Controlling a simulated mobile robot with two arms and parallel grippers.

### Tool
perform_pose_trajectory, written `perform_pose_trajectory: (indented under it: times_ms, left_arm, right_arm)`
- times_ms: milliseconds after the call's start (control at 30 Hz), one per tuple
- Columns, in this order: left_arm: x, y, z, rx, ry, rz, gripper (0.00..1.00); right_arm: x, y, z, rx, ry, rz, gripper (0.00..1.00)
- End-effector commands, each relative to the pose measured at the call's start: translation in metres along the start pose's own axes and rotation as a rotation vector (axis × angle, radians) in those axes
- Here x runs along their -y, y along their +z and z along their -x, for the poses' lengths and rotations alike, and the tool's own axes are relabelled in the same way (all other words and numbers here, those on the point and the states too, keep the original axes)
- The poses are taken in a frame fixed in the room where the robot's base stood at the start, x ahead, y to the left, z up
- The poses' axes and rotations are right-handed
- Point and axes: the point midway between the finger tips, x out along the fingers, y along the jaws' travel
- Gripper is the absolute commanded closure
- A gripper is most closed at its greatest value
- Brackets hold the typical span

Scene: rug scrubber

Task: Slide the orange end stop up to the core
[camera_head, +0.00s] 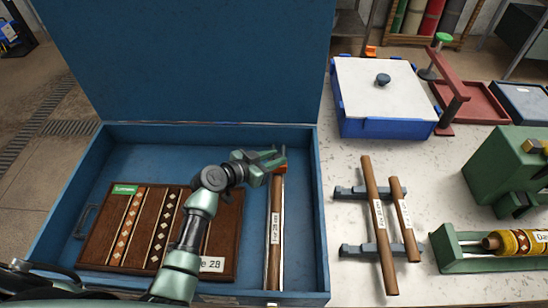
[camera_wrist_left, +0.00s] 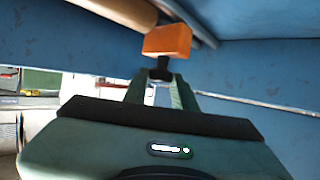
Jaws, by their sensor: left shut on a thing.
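The orange end stop (camera_head: 280,169) is at the far end of a slim metal rail (camera_head: 282,215) in the blue case. My left gripper (camera_head: 272,160) is shut on its black stem; the wrist view shows the fingers (camera_wrist_left: 160,85) around the stem under the orange block (camera_wrist_left: 167,42). A brown wooden core (camera_head: 273,250) with a white label lies lengthwise beside the rail. A tan rounded end, likely the core (camera_wrist_left: 128,12), shows close to the block. I cannot tell whether they touch. My right gripper is not in view.
The open blue case (camera_head: 322,220) has raised walls and an upright lid (camera_head: 185,60). A patterned sample board (camera_head: 225,230) lies inside, partly under my left arm. On the counter stand a rack with two wooden rollers (camera_head: 385,255), a blue-and-white box (camera_head: 375,95) and green machines (camera_head: 500,165).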

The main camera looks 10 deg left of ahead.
Motion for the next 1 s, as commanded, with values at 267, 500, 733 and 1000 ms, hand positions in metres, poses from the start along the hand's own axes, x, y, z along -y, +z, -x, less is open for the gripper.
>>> perform_pose_trajectory:
  times_ms: [267,500,733,1000]
  left_arm:
    - [0.000,0.001,0.000,0.002,0.000,-0.001,1.00]
    - [0.000,0.001,0.000,0.002,0.000,-0.001,1.00]
    - [-0.001,0.003,0.002,0.003,0.000,-0.002,1.00]
    - [-0.015,0.006,0.013,0.001,0.002,0.000,1.00]
  right_arm:
    - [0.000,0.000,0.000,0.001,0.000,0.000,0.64]
    - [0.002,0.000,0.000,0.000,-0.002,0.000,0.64]
    - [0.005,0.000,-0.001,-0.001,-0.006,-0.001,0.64]
    - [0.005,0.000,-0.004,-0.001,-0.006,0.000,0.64]
